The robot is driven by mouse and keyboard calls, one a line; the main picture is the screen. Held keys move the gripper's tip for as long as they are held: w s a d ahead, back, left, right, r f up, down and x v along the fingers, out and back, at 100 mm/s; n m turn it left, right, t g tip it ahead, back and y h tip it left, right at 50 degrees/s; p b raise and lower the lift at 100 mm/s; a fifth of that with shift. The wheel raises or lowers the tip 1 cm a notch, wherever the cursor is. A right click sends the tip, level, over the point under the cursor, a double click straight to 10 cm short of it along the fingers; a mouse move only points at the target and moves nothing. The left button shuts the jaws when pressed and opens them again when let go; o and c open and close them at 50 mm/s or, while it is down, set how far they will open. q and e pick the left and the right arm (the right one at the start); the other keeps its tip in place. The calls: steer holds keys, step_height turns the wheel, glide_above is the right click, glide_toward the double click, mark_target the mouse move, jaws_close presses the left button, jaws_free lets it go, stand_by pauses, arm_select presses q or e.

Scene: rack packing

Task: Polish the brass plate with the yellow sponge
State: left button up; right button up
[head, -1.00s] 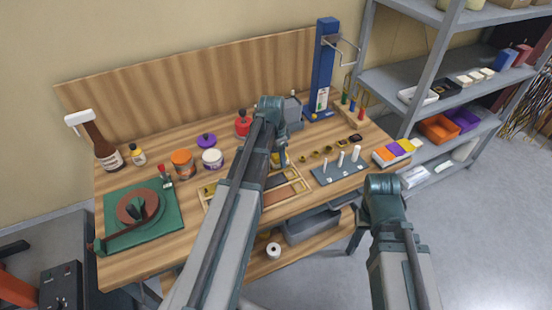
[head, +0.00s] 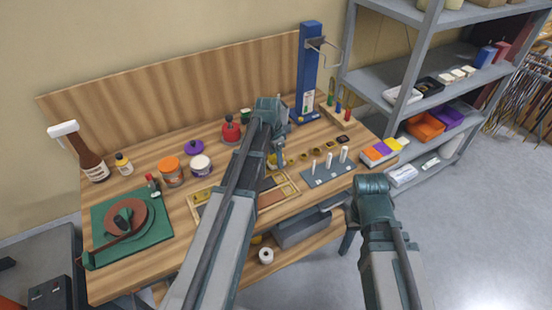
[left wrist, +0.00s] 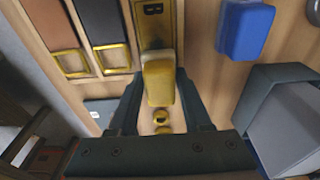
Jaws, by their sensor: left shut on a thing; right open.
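The yellow sponge (left wrist: 158,80) is held between the fingers of my left gripper (left wrist: 160,100) in the left wrist view. The brass plate (left wrist: 153,28), a golden strip with a small dark marked patch, lies just beyond the sponge. The sponge covers the plate's near end in this view; I cannot tell whether they touch. In the head view my left gripper (head: 274,158) points down over the wooden tray, and my own arm hides much of this spot. My right arm is at the lower right, but its gripper does not show.
A wooden tray (head: 291,181) holds strips with brass frames. A blue block (left wrist: 245,30) lies right of the plate. A grey pegboard (head: 326,170), jars, a bottle (head: 90,160) and a blue stand (head: 309,75) crowd the bench. A shelf (head: 400,80) stands right.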

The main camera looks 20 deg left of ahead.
mark_target(268, 169)
arm_select(q)
steer(key=shift+s+a+f, duration=0.1)
steer(key=shift+s+a, duration=0.45)
steer(key=shift+s, duration=0.15)
steer(key=shift+s+a, duration=0.5)
steer(key=shift+s, duration=0.2)
steer(key=shift+s+a, duration=1.2)
steer(key=shift+s, duration=0.1)
steer(key=shift+w, duration=0.1)
steer(key=shift+r+p, duration=0.35)
steer(key=shift+r, duration=0.05)
step_height(268, 169, up, 5)
steer(key=p, duration=0.5)
steer(key=shift+d+r, duration=0.1)
steer(key=shift+r, duration=0.1)
steer(key=shift+r, duration=0.1)
